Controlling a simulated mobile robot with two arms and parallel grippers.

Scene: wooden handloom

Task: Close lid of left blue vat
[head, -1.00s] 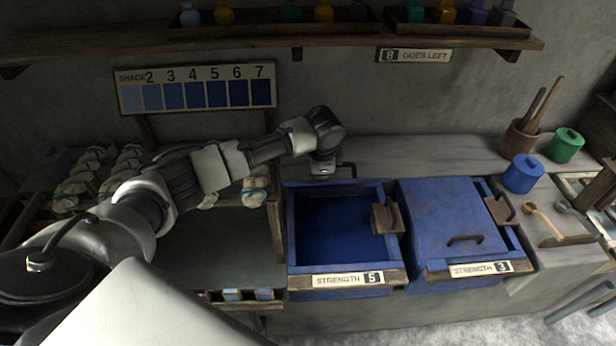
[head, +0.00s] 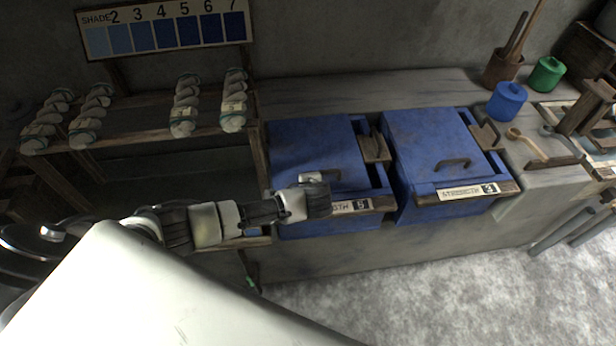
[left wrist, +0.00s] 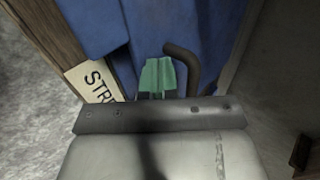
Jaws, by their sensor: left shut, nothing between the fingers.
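The left blue vat (head: 300,226) stands at the centre of the head view, with its blue lid (head: 310,142) lying flat over the top. The lid's dark handle shows in the left wrist view (left wrist: 182,62). My left gripper (head: 318,180) is over the lid's front edge, beside the handle. In the left wrist view its green fingertips (left wrist: 156,76) are together and empty, close to the handle; contact cannot be told. My left wrist partly hides the vat's strength label (head: 352,206). My right gripper is not in view.
A second blue vat (head: 430,145) with its lid down stands to the right. A rack with pale yarn skeins (head: 184,105) is on the left. The floor in front (head: 430,290) is clear.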

